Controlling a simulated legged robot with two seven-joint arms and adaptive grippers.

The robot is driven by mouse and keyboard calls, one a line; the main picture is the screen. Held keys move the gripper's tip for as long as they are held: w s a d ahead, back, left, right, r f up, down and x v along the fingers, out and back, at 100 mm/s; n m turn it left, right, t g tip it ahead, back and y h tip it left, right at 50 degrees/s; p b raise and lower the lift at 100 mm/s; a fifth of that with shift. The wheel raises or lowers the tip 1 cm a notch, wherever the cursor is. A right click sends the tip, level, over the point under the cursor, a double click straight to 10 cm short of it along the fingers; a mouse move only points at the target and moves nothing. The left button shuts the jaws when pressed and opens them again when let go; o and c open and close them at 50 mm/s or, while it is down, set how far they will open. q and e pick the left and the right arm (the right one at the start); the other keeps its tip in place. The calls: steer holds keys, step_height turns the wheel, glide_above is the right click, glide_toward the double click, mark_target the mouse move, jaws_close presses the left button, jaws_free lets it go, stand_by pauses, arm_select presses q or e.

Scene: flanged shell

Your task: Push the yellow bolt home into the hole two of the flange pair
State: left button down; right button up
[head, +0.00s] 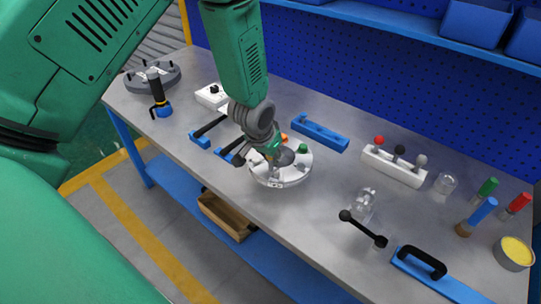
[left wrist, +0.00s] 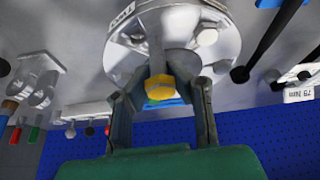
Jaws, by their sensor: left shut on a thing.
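The flange pair (head: 294,180) is a white round part lying on the metal bench in the middle of the head view. It also shows at the top of the left wrist view (left wrist: 222,48). My left gripper (head: 270,152) is over it, fingers pointing down. In the left wrist view my left gripper (left wrist: 168,68) has the yellow bolt (left wrist: 159,83) between its fingers and is shut on it. The bolt's hex head faces the camera; its shank and the hole are hidden. A green bolt (head: 303,148) sits on the flange pair. My right gripper is not in view.
A blue holder (head: 320,134) lies behind the flange pair. A white rack (head: 394,168) with red, black and grey knobs is to the right. Black-handled tools (head: 208,131) lie close on the left. A clear part (head: 363,205) stands right of front. The bench between is free.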

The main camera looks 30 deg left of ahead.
arm_select(q)
steer(key=shift+d+r, duration=0.1)
steer(key=shift+d, duration=0.45)
steer(key=shift+a+p, duration=0.2)
steer(key=shift+p, duration=0.15)
steer(key=shift+d, duration=0.5)
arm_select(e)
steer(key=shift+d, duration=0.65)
